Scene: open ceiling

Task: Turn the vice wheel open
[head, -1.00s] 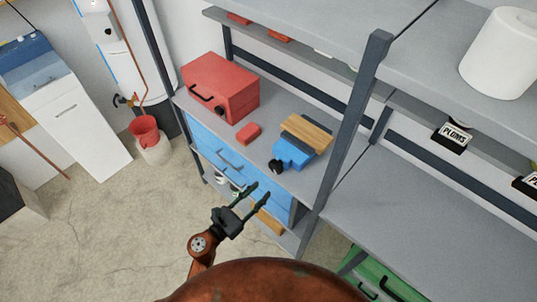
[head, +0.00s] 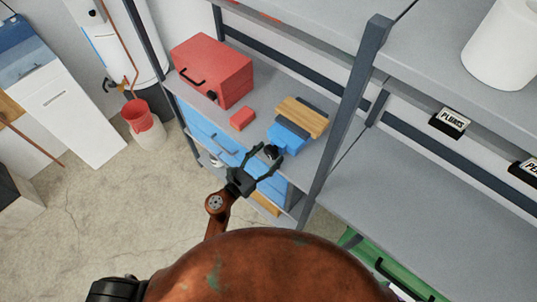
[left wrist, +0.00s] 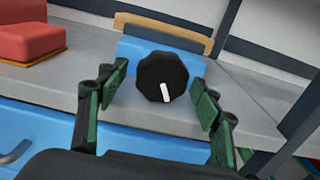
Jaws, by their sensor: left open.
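The vice on the grey shelf has a blue body (head: 291,135) with a wooden board (head: 303,115) clamped behind it. Its black wheel (head: 271,152) faces the front edge of the shelf. In the left wrist view the wheel (left wrist: 162,77) is a dark knob with a white mark near its lower middle. My left gripper (head: 266,158) is open, with its fingers reaching toward the wheel. In the left wrist view the gripper's green-padded fingers (left wrist: 160,100) stand either side of the wheel, with gaps visible. My right gripper is not in view.
A red toolbox (head: 212,70) and a small red block (head: 242,118) sit left of the vice on the same shelf. Blue drawers (head: 205,130) lie below. A dark upright post (head: 348,110) stands right of the vice.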

